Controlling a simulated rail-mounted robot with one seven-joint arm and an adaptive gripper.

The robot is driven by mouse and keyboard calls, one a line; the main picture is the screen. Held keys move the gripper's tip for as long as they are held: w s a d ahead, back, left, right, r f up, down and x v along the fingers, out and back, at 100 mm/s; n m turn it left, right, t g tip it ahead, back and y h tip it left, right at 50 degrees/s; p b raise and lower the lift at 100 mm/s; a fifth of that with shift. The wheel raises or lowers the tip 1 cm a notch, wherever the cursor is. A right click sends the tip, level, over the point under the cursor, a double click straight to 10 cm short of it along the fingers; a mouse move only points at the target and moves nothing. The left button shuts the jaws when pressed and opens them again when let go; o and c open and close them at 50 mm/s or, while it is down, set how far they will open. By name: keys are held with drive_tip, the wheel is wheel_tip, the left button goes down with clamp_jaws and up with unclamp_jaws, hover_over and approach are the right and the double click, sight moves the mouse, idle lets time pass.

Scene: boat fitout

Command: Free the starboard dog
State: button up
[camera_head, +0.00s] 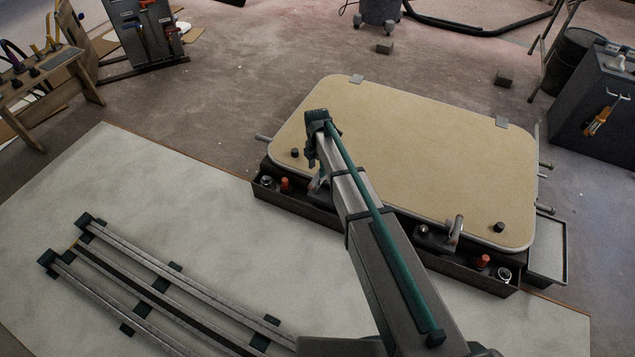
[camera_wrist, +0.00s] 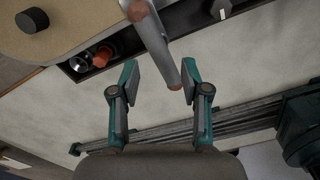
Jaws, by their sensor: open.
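A tan hatch lid (camera_head: 410,150) with rounded corners lies on a dark frame. Two dog handles show on its near edge: a right one (camera_head: 455,230) stands upright, and a left one (camera_head: 317,184) is partly hidden by my arm. No marking shows which is starboard. My gripper (camera_wrist: 160,72) is open; in the head view my arm mostly hides it near the left dog. In the wrist view a grey dog handle (camera_wrist: 158,38) with a reddish end reaches down between the fingertips, closer to the right finger. I cannot tell whether it touches.
A dark trough (camera_head: 330,214) along the near edge holds orange-red knobs (camera_head: 285,185) and metal rings (camera_head: 504,274). Black knobs (camera_head: 499,227) stand on the lid. Rails (camera_head: 170,290) lie on the pale mat at left. A side tray (camera_head: 548,250) sits at right.

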sight(317, 177)
wheel_tip(317, 177, down, 8)
drive_tip(key=shift+f+b, duration=0.1)
drive_tip(key=shift+b, duration=1.1)
